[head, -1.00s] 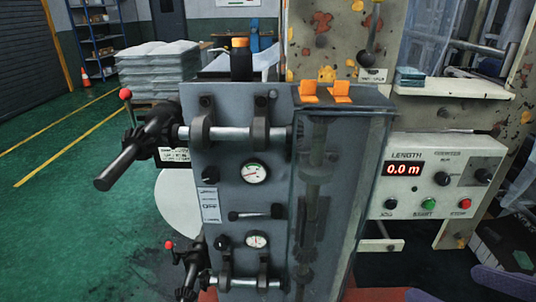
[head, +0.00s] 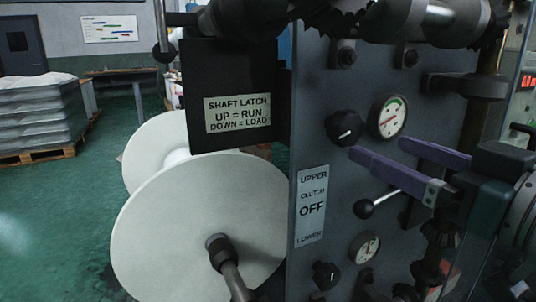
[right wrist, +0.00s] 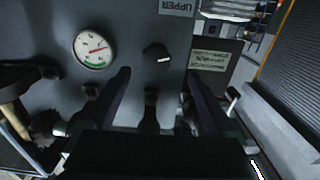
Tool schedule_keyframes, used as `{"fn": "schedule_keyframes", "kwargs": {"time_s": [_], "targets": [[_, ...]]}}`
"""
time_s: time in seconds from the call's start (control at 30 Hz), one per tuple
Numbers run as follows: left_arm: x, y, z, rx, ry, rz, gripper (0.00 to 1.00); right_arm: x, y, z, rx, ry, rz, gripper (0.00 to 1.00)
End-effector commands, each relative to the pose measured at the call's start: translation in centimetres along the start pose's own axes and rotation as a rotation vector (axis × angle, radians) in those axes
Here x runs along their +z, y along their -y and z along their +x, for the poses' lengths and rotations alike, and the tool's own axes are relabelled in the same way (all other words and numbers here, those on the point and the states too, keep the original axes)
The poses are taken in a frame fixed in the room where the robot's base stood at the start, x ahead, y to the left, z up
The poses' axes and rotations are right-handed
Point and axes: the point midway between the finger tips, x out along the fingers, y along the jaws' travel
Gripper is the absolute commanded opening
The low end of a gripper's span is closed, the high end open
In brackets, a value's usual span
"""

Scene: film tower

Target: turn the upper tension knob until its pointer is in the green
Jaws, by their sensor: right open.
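The upper tension knob (head: 344,128) is black with a white mark, on the grey front panel. Beside it is the upper gauge (head: 388,117), with a green band at its top. In the right wrist view this gauge (right wrist: 95,49) appears upside down; its needle seems outside the green, though it is small. My right gripper (head: 377,148) is open, its purple fingers just in front of the panel, below and right of the knob in the head view. In the right wrist view the knob (right wrist: 156,57) shows between and beyond the fingertips, apparently untouched. My left gripper is not in view.
A latch sign plate (head: 237,114) and large white discs (head: 195,225) stand left. Shafts and gears cross above.

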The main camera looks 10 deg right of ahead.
Motion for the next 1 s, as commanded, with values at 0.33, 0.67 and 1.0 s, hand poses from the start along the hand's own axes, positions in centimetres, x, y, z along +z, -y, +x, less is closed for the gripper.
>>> {"fn": "schedule_keyframes", "kwargs": {"time_s": [0.33,0.67,1.0], "targets": [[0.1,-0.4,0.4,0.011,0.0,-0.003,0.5,-0.2,0.1,5.2,-0.001,-0.005,0.003,0.92],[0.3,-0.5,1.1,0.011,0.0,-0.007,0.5,-0.1,0.1,9.4,0.0,-0.001,0.0,0.92],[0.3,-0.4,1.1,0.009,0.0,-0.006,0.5,-0.1,0.1,9.8,-0.001,0.001,0.0,0.91]]}}
